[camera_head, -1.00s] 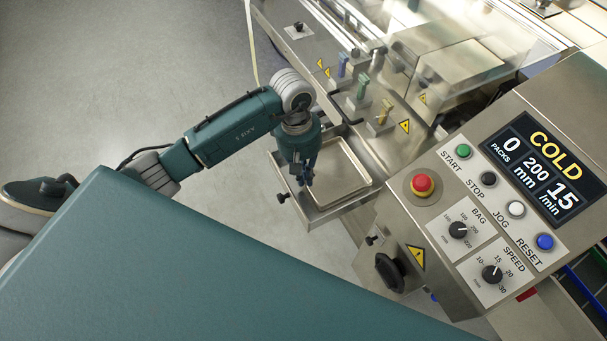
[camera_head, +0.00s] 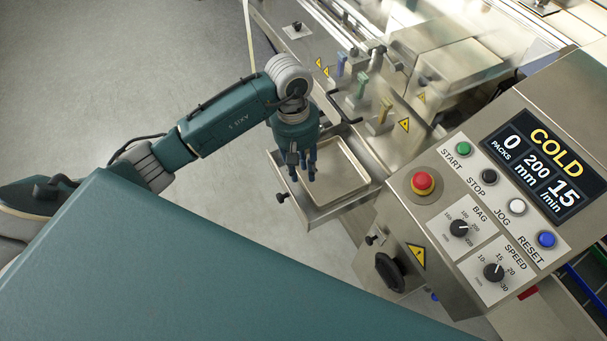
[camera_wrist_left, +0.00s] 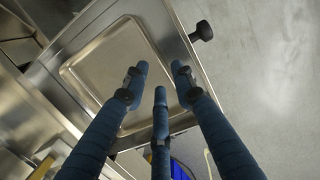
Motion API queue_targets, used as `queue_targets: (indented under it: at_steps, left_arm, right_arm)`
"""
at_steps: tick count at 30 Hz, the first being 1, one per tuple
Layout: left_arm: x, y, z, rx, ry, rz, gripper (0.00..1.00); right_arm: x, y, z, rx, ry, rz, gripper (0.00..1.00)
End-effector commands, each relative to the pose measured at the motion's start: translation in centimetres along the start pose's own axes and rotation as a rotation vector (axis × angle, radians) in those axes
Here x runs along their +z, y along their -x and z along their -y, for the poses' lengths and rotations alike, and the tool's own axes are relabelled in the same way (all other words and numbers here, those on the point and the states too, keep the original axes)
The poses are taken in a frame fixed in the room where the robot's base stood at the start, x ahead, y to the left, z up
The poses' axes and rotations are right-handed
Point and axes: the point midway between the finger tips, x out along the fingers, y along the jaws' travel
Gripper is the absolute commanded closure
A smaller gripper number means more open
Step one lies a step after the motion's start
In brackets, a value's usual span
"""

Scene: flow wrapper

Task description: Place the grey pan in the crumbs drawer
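The grey pan (camera_head: 347,172), a shallow metal tray with rounded corners, lies inside the open crumbs drawer (camera_head: 322,214) at the front of the machine. In the left wrist view, the pan (camera_wrist_left: 105,62) sits flat within the drawer (camera_wrist_left: 178,35), whose black knob sticks out at the side. My left gripper (camera_head: 303,172) is over the left part of the drawer and hides that end of the pan. In the wrist view its fingers (camera_wrist_left: 160,82) are spread apart with nothing between them. My right gripper is in neither view.
The control panel (camera_head: 490,205) with a red stop button (camera_head: 422,182) stands right of the drawer. Coloured levers (camera_head: 362,86) rise behind it. A black knob (camera_head: 389,271) juts out below the panel. The floor (camera_head: 130,70) at the left is clear.

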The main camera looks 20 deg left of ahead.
Motion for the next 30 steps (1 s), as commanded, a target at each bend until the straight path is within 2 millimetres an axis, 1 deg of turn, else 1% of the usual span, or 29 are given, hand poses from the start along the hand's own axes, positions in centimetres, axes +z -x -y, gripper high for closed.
queue_targets:
  at_steps: [1,6,9,12,15,18,30]
  left_arm:
    - [-0.2,0.9,-0.2,0.006,-0.003,-0.006,0.74]
    - [-0.2,4.7,-0.1,0.004,-0.003,-0.007,0.74]
    - [-0.2,6.6,-0.1,0.003,-0.002,-0.005,0.74]
    - [-0.1,8.0,-0.1,0.003,-0.001,-0.003,0.74]
    - [-0.1,8.9,-0.1,0.001,-0.001,-0.002,0.74]
    - [0.0,9.3,0.0,0.0,-0.001,0.0,0.74]
    - [0.0,9.4,0.0,0.0,0.0,0.0,0.74]
  right_arm:
    - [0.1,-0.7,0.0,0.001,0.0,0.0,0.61]
    - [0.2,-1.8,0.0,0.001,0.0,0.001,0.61]
    - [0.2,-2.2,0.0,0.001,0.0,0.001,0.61]
    - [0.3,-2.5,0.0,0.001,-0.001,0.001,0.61]
    - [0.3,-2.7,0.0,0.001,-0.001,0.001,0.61]
    - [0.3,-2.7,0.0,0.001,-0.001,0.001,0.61]
    - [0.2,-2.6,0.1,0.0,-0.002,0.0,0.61]
